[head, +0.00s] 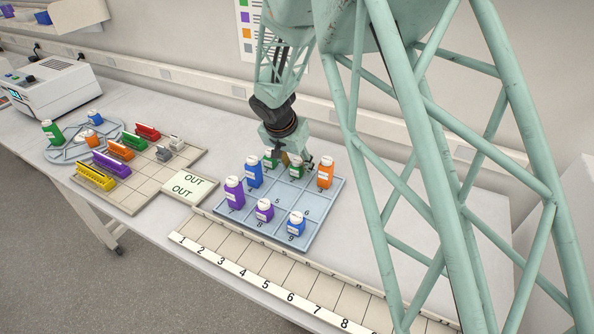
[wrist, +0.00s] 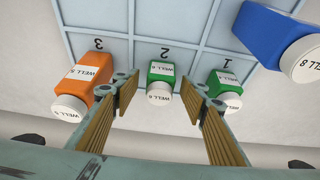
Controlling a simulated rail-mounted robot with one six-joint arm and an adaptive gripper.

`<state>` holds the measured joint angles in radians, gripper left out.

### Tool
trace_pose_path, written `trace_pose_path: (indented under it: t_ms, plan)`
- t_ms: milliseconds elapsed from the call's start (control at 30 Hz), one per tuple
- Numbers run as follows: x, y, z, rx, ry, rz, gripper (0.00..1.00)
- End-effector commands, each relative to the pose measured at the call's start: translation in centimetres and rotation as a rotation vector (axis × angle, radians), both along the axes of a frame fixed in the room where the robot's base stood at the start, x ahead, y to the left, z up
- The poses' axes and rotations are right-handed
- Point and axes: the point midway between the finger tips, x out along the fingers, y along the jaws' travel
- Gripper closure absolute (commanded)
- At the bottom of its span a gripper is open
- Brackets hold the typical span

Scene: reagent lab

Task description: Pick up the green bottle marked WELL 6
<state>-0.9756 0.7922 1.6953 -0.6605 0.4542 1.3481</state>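Two small green bottles with white caps stand in the back row of a blue gridded tray (head: 308,200). In the wrist view, one green bottle (wrist: 160,72) is in cell 2 and the other green bottle (wrist: 225,83) is in cell 1. Both labels start with WELL, but I cannot read their numbers surely. My gripper (head: 284,161) is over the tray's back row and partly hides the bottles in the head view. In the wrist view, my gripper (wrist: 159,94) is open and empty, with its fingertips on either side of the cell 2 bottle's picture position.
An orange bottle (head: 325,173) stands in cell 3, close to my finger. Blue (head: 254,173) and purple (head: 234,192) bottles stand at the tray's left; purple (head: 264,210) and blue (head: 296,224) ones in front. Another green bottle (head: 52,132) is far left. Cells 5 and 6 look empty.

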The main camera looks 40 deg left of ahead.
Motion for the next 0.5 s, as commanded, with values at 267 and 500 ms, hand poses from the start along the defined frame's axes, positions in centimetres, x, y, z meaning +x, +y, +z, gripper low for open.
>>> trace_pose_path:
  t_ms: [267,500]
  plan:
    - [0.41,0.10,-1.02,0.001,0.000,-0.001,0.60]
    - [0.41,0.11,-1.00,0.001,0.000,-0.001,0.60]
